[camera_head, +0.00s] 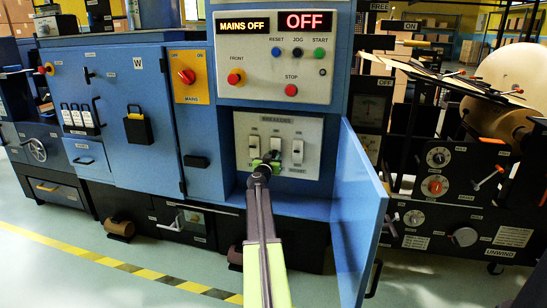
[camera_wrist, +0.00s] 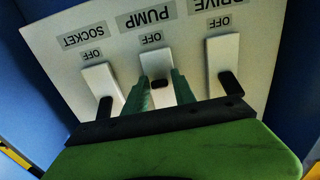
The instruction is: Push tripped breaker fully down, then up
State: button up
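The breaker panel (camera_head: 309,128) is a pale plate with three white breakers in the open blue cabinet. In the wrist view it appears upside down, with the pump breaker (camera_wrist: 156,63) between the socket breaker (camera_wrist: 100,78) and the drive breaker (camera_wrist: 222,55). My gripper (camera_head: 265,162) is in front of the middle breaker. Its two green fingers (camera_wrist: 160,78) stand apart, one on each side of the pump lever; I cannot tell whether they touch it. The head view hides the pump lever behind my gripper.
The open blue cabinet door (camera_head: 361,215) stands to the right of my arm. Above the panel, the control box (camera_head: 275,75) has displays reading MAINS OFF and OFF. The red mains switch (camera_head: 187,76) is at upper left. A yellow and black floor stripe (camera_head: 150,274) runs in front.

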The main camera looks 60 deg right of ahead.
aim_at(275, 150)
grip_shut()
jog(key=shift+r+p, duration=0.15)
jog(key=shift+p, duration=0.2)
jog(key=r+y+p, duration=0.1)
jog(key=p, duration=0.2)
jog(key=shift+r+p, duration=0.1)
jog(key=shift+p, duration=0.25)
jog(key=r+g+y+p, duration=0.1)
jog(key=y+p, duration=0.1)
jog(key=p, duration=0.4)
jog(key=shift+r+y, duration=0.15)
jog(key=shift+y, duration=0.15)
jog(key=y+p, duration=0.1)
jog(key=p, duration=0.2)
jog(key=g+y+p, duration=0.1)
jog(key=y+p, duration=0.1)
jog(key=p, duration=0.2)
jog(key=shift+w+d+r, duration=0.1)
jog(key=shift+r, duration=0.3)
jog(key=g+y+p, duration=0.1)
jog(key=y+p, duration=0.1)
jog(key=p, duration=0.2)
jog(key=shift+d+y, duration=0.15)
jog(key=shift+y, duration=0.25)
jog(key=shift+p, duration=0.3)
